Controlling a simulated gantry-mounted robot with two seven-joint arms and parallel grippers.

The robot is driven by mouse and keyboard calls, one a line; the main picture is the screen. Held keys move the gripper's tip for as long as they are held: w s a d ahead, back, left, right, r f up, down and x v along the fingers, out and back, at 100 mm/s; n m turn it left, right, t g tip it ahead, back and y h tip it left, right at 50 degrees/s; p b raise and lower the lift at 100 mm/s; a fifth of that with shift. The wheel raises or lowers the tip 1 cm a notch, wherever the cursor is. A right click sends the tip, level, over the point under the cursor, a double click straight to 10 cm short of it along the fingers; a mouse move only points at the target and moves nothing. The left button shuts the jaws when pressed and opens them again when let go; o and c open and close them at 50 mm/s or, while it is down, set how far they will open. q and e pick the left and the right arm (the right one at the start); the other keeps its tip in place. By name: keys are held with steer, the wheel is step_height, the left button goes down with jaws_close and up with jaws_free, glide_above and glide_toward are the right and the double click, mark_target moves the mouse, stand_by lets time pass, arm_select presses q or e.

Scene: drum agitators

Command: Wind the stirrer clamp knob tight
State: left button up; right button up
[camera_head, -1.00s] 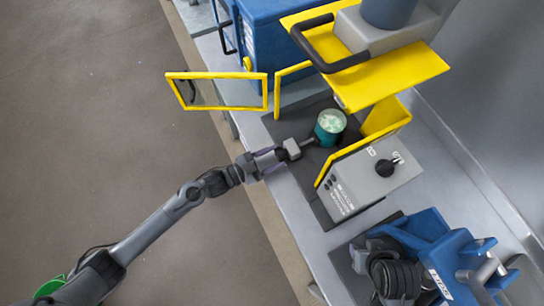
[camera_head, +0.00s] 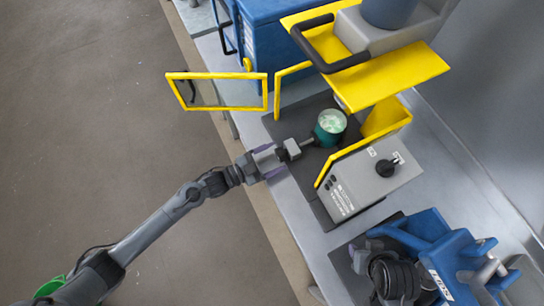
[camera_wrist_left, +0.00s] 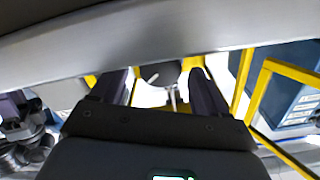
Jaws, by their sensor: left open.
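The teal drum (camera_head: 330,127) with pale contents stands on the dark base, inside the yellow frame. A short rod runs from beside it to a grey block-like clamp knob (camera_head: 291,149) at the front. My left gripper (camera_head: 271,162) is open, with its two fingers pointing at the knob from the left. I cannot tell from the head view whether they touch it. In the left wrist view a dark round part (camera_wrist_left: 160,73) with a pale mark shows between the spread fingers. My right gripper is not in view.
A yellow door frame (camera_head: 218,108) stands open above my left gripper. A grey control box (camera_head: 360,182) with a black dial is to the right. A blue machine (camera_head: 440,245) stands at lower right, and a blue cabinet (camera_head: 270,30) at the top. The floor at left is clear.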

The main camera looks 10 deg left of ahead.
arm_select(q)
steer(key=shift+a, duration=0.1)
steer(key=v, duration=1)
steer(key=shift+s+a, duration=0.2)
steer(key=shift+s, duration=0.05)
